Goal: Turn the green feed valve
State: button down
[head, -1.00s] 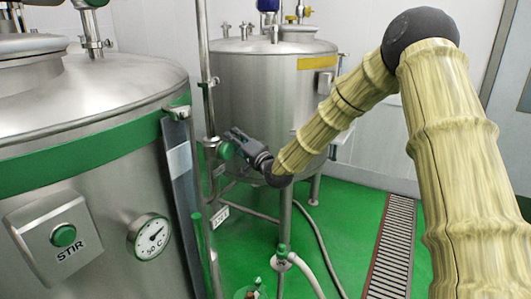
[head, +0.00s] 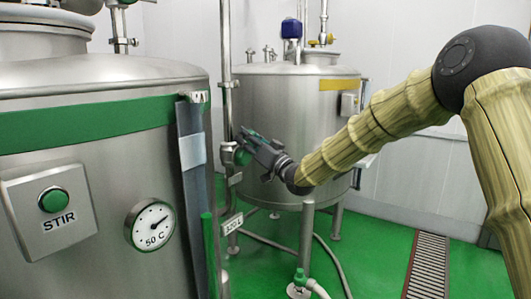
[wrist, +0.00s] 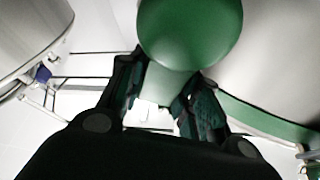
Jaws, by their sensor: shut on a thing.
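The green feed valve (head: 241,157) sits on the upright steel pipe between the two tanks. In the wrist view its rounded green end (wrist: 190,30) fills the top middle, and a narrower green part (wrist: 168,84) runs down between the fingers. My gripper (head: 247,142) reaches the valve from the right, and it also shows in the wrist view (wrist: 165,95). It is shut on the green handle, with one dark finger on each side. The fingers partly hide the handle in the head view, so its exact angle is hard to tell.
A large steel tank (head: 100,90) with a green STIR button (head: 53,200) and a dial gauge (head: 150,225) stands close on the left. A second tank (head: 295,105) stands behind my gripper. A hose, a lower green valve (head: 300,277) and a floor drain (head: 428,265) lie below.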

jog(key=shift+s+a+f+n+g+y+b, duration=0.1)
jog(key=shift+s+a+n+g+y+b, duration=0.35)
jog(key=shift+n, duration=0.6)
jog(key=shift+s+n+g+y+b, duration=0.2)
jog(key=shift+n+g+y+b, duration=0.2)
jog(key=shift+n+b, duration=0.5)
jog(key=shift+s+a+f+n+g+y+b, duration=0.1)
jog(key=shift+s+a+n+g+y+b, duration=0.25)
jog(key=shift+n, duration=0.8)
jog(key=shift+d, duration=0.1)
jog(key=c, duration=1.2)
grip_release()
jog(key=shift+o, duration=1)
jog(key=shift+r, duration=0.25)
jog(key=shift+d, duration=0.1)
jog(key=v, duration=1.2)
